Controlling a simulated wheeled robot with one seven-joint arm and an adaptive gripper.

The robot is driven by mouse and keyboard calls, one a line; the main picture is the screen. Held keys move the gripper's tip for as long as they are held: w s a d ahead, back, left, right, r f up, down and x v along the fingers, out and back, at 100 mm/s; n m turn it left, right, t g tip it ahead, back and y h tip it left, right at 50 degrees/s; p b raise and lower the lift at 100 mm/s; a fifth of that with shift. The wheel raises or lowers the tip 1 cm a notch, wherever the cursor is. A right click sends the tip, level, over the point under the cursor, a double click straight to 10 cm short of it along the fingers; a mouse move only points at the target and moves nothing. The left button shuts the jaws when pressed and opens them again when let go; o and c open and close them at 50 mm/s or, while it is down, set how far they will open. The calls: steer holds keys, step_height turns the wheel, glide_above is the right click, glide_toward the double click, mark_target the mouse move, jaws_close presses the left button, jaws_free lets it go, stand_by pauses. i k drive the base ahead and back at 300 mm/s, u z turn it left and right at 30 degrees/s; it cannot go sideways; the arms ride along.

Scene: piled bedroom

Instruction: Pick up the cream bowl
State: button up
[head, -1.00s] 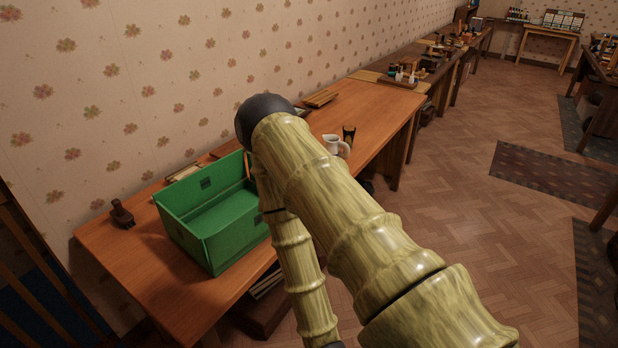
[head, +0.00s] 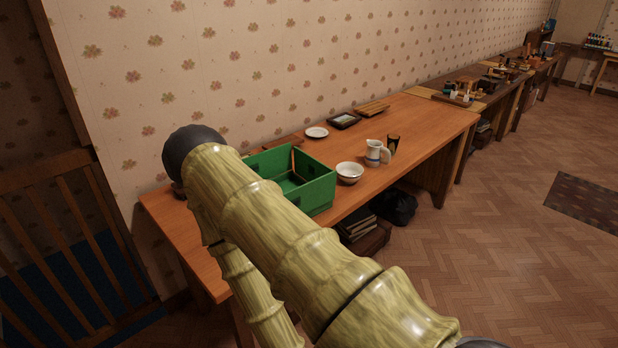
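The cream bowl (head: 350,172) stands upright on the wooden table (head: 430,118), near its front edge and just right of a green open box (head: 318,190). It is fully in view and nothing covers it. A small white dish (head: 316,132) lies farther back near the wall. My arm crosses the left and middle of the head view, in front of part of the green box. My gripper is not visible in this view.
A white jug (head: 376,152) and a dark cup (head: 393,143) stand right of the bowl. A dark tray (head: 344,120) lies near the wall. A black bag (head: 396,207) and books sit under the table. A slatted wooden rail (head: 70,240) is at left. Floor at right is open.

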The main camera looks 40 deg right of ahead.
mark_target(349, 172)
steer(key=u, duration=0.1)
steer(key=k, duration=0.15)
steer(key=z, duration=0.05)
steer(key=i, duration=0.9)
steer(key=z, duration=1.35)
steer(key=i, duration=0.8)
steer(key=z, duration=0.85)
